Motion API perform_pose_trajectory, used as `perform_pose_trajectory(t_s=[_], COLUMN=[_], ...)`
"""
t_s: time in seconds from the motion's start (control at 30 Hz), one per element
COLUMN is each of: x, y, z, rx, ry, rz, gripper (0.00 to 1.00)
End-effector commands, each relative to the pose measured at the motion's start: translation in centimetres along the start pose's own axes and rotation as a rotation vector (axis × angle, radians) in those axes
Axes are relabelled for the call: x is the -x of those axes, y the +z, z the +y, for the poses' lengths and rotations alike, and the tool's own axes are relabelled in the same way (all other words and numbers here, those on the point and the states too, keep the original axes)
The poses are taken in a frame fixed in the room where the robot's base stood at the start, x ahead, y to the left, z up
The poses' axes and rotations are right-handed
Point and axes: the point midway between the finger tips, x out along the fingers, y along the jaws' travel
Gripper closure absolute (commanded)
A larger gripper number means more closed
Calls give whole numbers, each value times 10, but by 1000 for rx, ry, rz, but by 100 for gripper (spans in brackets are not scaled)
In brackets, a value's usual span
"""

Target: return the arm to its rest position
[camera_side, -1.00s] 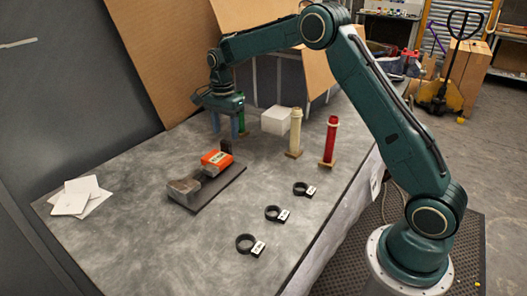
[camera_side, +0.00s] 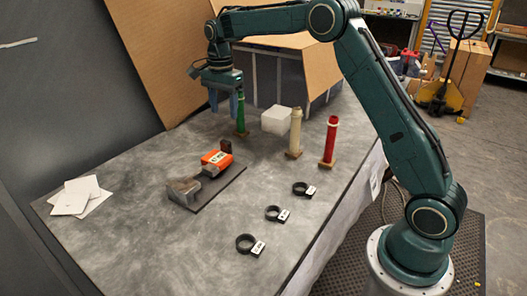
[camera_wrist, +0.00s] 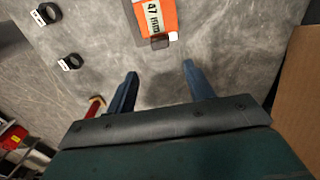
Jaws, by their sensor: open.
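My gripper (camera_side: 222,104) is open and empty. It hangs above the far part of the table, fingers pointing down, just left of the green candle-like tube in the side view. In the wrist view its two blue fingers (camera_wrist: 160,82) are apart with bare grey table between them. My arm reaches from its base at the right across the back of the table. The green tube (camera_side: 241,116) stands upright on a small base, partly close behind the gripper.
A cream tube (camera_side: 295,133) and a red tube (camera_side: 330,141) stand upright. A white block (camera_side: 276,120) sits by the cardboard-sided booth (camera_side: 285,75). An orange device (camera_side: 216,162) lies on a dark board. Several black rings (camera_side: 246,243) and white cards (camera_side: 75,195) lie on the table (camera_side: 150,240).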

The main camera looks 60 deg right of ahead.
Motion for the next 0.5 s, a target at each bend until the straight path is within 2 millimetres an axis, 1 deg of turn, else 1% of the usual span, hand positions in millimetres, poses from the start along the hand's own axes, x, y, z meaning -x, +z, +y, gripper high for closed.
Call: perform_pose_trajectory(t_s=[0.17, 0.27, 0.37, 0.5], x=[11, 23, 38, 60], y=[4, 8, 14, 24], z=[7, 16, 30, 53], rx=[40, 87, 151, 260], ry=[-15, -31, -51, -84], rz=[3, 7, 13, 26], gripper=[47, 47, 47, 47])
